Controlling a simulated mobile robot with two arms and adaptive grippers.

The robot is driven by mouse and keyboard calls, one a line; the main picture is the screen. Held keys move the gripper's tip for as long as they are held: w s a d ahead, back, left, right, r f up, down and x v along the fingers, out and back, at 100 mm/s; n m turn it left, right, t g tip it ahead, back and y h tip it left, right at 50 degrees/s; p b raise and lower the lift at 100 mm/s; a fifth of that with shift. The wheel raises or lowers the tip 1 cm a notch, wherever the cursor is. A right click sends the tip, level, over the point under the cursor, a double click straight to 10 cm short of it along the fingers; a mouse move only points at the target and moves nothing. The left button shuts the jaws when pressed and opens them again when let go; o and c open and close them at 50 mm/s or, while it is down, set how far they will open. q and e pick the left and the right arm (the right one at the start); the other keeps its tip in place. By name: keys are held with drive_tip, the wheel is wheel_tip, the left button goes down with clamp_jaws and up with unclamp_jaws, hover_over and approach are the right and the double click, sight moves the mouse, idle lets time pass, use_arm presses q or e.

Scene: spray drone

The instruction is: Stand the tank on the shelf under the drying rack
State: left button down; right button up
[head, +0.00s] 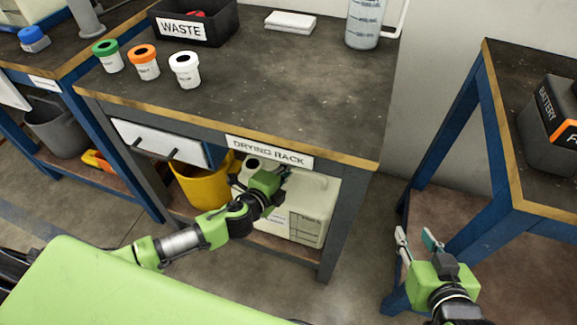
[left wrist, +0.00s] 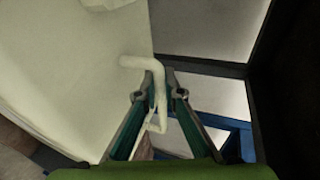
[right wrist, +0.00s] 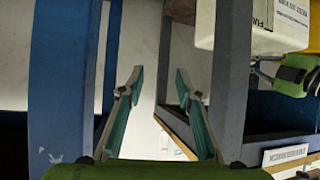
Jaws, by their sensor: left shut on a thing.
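The tank (head: 306,212) is an off-white box with a label, upright under the worktop marked DRYING RACK (head: 268,152). It is at the lower shelf (head: 272,243); I cannot tell whether its base touches. My left gripper (head: 286,173) is shut on the tank's pale handle, near its top. In the left wrist view the handle (left wrist: 158,75) passes between the fingers beside the tank wall (left wrist: 75,60). My right gripper (head: 418,239) is open and empty, right of the table. Part of the tank (right wrist: 275,25) shows at top right in the right wrist view.
A yellow bucket (head: 198,188) stands left of the tank. The table's grey front leg (head: 333,235) is close on the tank's right. A blue-framed table (head: 487,130) with a battery (head: 550,135) stands at the right. Three small jars and a WASTE bin (head: 215,28) are on the worktop.

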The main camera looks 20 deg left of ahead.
use_arm(q)
drive_tip(key=shift+w, duration=0.15)
use_arm(e)
drive_tip(key=shift+w+a+r+t, duration=0.25)
drive_tip(key=shift+w+r+t, duration=0.25)
drive_tip(key=shift+r, duration=0.3)
drive_tip(key=shift+w, duration=0.1)
use_arm(q)
drive_tip(key=c, duration=2.2)
unclamp_jaws()
drive_tip(key=shift+s+f, duration=0.2)
drive_tip(key=shift+f, duration=0.05)
drive_tip(key=shift+o, duration=0.2)
use_arm(e)
drive_tip(key=shift+r, duration=0.1)
